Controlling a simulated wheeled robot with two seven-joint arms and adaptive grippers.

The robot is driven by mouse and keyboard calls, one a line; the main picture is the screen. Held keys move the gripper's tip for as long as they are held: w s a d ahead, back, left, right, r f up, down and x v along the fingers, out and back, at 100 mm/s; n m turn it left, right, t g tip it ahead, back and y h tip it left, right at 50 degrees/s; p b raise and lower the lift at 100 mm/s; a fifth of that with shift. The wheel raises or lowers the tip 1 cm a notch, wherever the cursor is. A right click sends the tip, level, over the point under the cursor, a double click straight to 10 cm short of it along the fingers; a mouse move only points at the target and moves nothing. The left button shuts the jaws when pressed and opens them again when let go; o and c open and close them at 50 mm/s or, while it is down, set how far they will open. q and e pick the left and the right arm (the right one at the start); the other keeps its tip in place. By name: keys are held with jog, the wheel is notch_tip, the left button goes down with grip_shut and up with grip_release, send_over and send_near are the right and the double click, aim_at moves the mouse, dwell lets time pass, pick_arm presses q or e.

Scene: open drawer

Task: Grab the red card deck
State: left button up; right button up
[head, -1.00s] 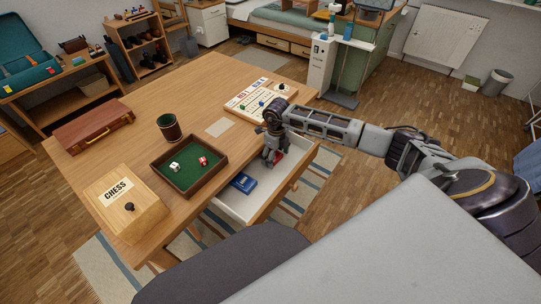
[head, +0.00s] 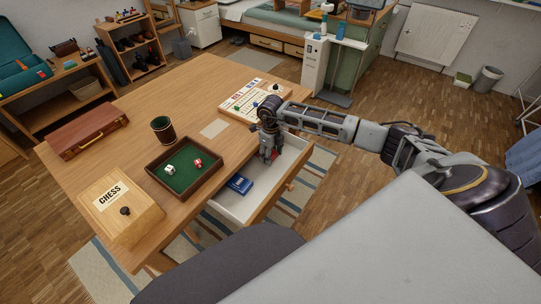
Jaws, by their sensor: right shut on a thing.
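The drawer (head: 238,208) is open at the table's front side. My right gripper (head: 268,158) points down into its far right part. It is shut on the red card deck (head: 272,156). Only a small red patch of the deck shows, mostly hidden by the fingers. A blue card deck (head: 239,184) lies in the drawer to the left, apart from the gripper. I cannot tell whether the red deck still touches the drawer floor. My left gripper is not in view.
On the table (head: 195,98) stand a green-lined dice tray (head: 211,183), a chess box (head: 130,222), a dice cup (head: 164,130), a brown case (head: 90,131) and a game board (head: 243,105) close behind my right gripper. The drawer's middle is clear.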

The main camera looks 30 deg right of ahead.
jog(key=shift+s+d, duration=0.25)
jog(key=shift+s, duration=0.25)
jog(key=shift+s+d, duration=0.2)
jog(key=shift+s, duration=0.3)
jog(key=shift+s+d, duration=0.2)
jog(key=shift+s, duration=0.3)
jog(key=shift+s+d, duration=0.15)
jog(key=shift+s, duration=0.3)
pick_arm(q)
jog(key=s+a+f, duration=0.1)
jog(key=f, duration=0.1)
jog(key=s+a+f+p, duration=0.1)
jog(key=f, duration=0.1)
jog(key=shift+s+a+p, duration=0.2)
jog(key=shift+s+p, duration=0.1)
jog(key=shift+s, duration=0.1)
pick_arm(e)
notch_tip(320, 180, up, 14)
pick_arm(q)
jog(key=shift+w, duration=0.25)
pick_arm(e)
jog(key=shift+w+f, duration=0.1)
jog(key=shift+f, duration=0.05)
